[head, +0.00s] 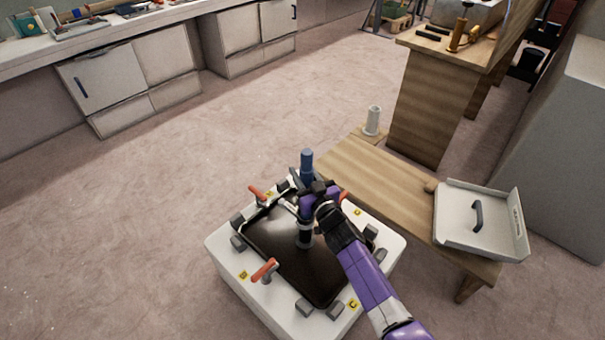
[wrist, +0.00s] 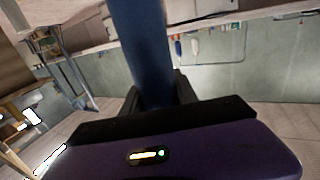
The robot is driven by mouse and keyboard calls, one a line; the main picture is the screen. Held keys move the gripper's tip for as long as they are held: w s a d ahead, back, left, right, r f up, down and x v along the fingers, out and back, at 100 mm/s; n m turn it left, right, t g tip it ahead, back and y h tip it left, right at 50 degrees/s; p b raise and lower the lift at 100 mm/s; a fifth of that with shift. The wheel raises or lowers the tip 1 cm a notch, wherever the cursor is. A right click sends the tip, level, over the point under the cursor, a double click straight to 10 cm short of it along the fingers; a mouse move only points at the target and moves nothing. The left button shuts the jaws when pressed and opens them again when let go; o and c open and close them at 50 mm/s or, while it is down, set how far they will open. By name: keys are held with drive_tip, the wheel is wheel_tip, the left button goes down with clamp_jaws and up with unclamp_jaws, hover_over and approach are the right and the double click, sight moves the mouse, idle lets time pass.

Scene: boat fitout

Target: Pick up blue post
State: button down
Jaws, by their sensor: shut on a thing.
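The blue post (head: 307,160) stands upright in the head view, its top showing just beyond my gripper (head: 312,190). In the wrist view the blue post (wrist: 143,50) runs up from between the dark fingers of my gripper (wrist: 158,92), which is shut on it. My gripper and the post are over the dark panel (head: 290,262) on the white box. My purple arm reaches in from the lower right.
The white box (head: 240,285) carries red-handled clamps (head: 265,270) and grey blocks around the panel. A wooden bench (head: 385,185) adjoins on the right, with a white cylinder (head: 373,121) at its far end and a white tray (head: 480,240) at its near end. The floor at left is clear.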

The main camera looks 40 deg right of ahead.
wheel_tip(320, 180, up, 17)
drive_tip(key=p, duration=1.4)
drive_tip(key=shift+p, duration=0.4)
